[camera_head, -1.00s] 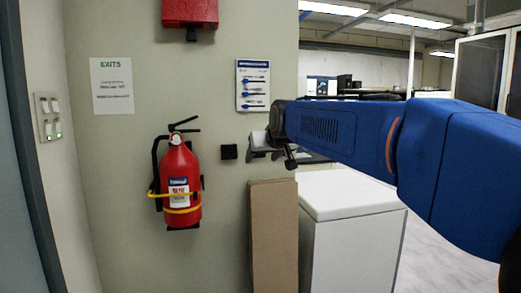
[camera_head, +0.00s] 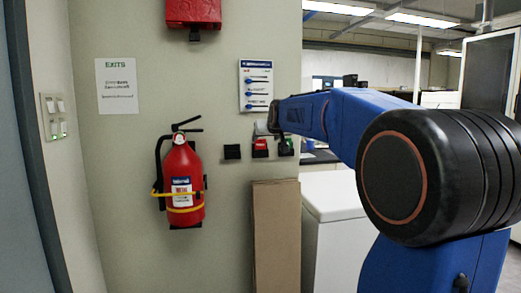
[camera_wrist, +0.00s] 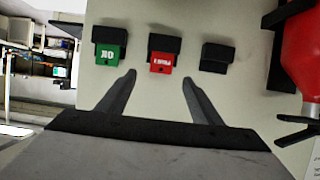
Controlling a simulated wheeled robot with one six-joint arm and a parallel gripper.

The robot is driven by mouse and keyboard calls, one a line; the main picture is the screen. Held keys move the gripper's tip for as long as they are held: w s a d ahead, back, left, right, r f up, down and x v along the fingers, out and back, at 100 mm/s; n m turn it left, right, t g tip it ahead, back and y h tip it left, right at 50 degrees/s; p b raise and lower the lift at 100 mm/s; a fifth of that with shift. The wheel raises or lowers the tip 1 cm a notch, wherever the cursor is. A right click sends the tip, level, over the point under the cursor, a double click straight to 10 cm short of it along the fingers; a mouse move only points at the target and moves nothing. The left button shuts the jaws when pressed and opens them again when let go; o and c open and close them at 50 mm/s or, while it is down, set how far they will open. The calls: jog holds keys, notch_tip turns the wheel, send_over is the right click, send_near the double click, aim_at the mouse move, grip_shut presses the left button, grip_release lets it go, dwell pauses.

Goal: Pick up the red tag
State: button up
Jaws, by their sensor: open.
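The red tag (camera_head: 260,145) hangs in a black holder on the wall. In the wrist view, which is turned over, the red tag (camera_wrist: 161,63) lies just beyond and between the fingertips of my gripper (camera_wrist: 159,79). My gripper is open with nothing between its fingers. A gap to the tag seems to remain, though its depth is hard to judge. In the head view my gripper is mostly hidden behind my wrist, just above the tag. A green tag (camera_head: 285,147) hangs beside the red one and also shows in the wrist view (camera_wrist: 109,54).
An empty black holder (camera_head: 232,152) is on the red tag's other side. A fire extinguisher (camera_head: 183,180) hangs farther left. A tool chart (camera_head: 256,86) is above. A brown panel (camera_head: 276,235) and white cabinet (camera_head: 335,235) stand below.

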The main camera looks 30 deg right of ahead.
aim_at(261, 142)
jog(key=shift+x, duration=3.65)
jog(key=shift+a, duration=0.15)
jog(key=c, duration=1.1)
